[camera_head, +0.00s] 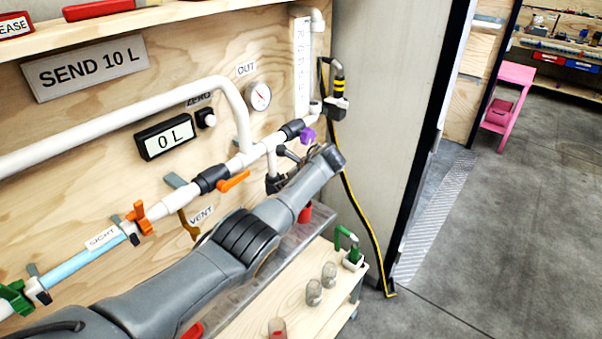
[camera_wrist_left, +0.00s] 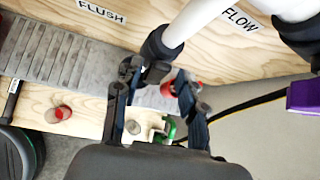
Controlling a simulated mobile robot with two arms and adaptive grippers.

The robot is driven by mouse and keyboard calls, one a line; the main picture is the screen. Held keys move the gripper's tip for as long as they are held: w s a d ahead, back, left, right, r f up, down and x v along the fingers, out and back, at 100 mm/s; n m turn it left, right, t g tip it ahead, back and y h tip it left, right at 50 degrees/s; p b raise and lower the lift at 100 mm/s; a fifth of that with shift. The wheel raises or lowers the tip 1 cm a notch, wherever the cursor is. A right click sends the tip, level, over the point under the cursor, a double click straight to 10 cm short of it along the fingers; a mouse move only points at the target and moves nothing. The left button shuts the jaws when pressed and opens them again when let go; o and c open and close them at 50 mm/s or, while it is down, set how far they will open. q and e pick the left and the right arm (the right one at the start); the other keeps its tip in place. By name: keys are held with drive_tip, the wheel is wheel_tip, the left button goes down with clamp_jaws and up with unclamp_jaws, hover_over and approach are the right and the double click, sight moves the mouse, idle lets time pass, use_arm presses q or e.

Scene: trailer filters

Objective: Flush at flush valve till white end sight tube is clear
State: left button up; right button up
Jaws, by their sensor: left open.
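The SIGHT-labelled tube (camera_head: 75,267) shows light blue at the lower left of the head view, between a green-handled valve (camera_head: 15,297) and an orange-handled valve (camera_head: 140,217). In the wrist view, a FLUSH label (camera_wrist_left: 101,11) is on the plywood, left of a white pipe (camera_wrist_left: 192,22) with a black fitting (camera_wrist_left: 160,45) at its lower end. My left gripper (camera_wrist_left: 158,78) is open, its fingers either side of the space just below that fitting. I cannot tell whether they touch it. The flush valve's handle is not clearly visible. My right gripper is out of view.
A purple handle (camera_head: 308,137) sits close beside my left wrist. The counter reads 0 L (camera_head: 172,137); a gauge (camera_head: 258,96) is above. Glass jars (camera_head: 314,292) and a green-handled fitting (camera_head: 350,249) stand on the low bench. A yellow-black hose (camera_head: 372,225) hangs right.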

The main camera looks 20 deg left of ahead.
use_arm(q)
drive_tip(key=v, duration=0.9)
drive_tip(key=shift+s+d+r, duration=0.2)
